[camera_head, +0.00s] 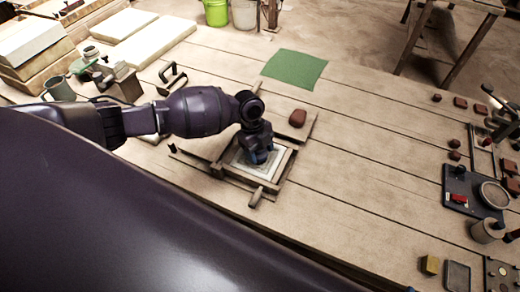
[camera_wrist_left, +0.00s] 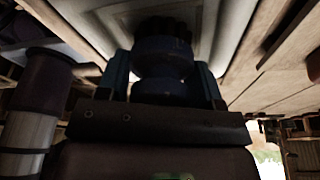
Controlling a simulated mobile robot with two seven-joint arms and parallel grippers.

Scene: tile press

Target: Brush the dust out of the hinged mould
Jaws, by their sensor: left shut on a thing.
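The hinged mould (camera_head: 274,188) lies open-topped on the wooden table, a wooden frame around a pale patterned plate, with a handle at its front edge. My left gripper (camera_head: 258,142) points down over the mould's middle. It is shut on a dark, round brush (camera_wrist_left: 163,65), seen between the two fingers in the left wrist view. The brush's lower end is over the pale plate; whether it touches is hard to tell. Dust cannot be made out clearly. My right gripper is not in view.
A red-brown clay lump (camera_head: 297,118) sits at the mould's far corner. A green cloth (camera_head: 294,68) lies behind it. A black tray (camera_head: 472,190) and small blocks stand at right; a metal mug (camera_head: 58,88) and white slabs are at left. The table between mould and tray is clear.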

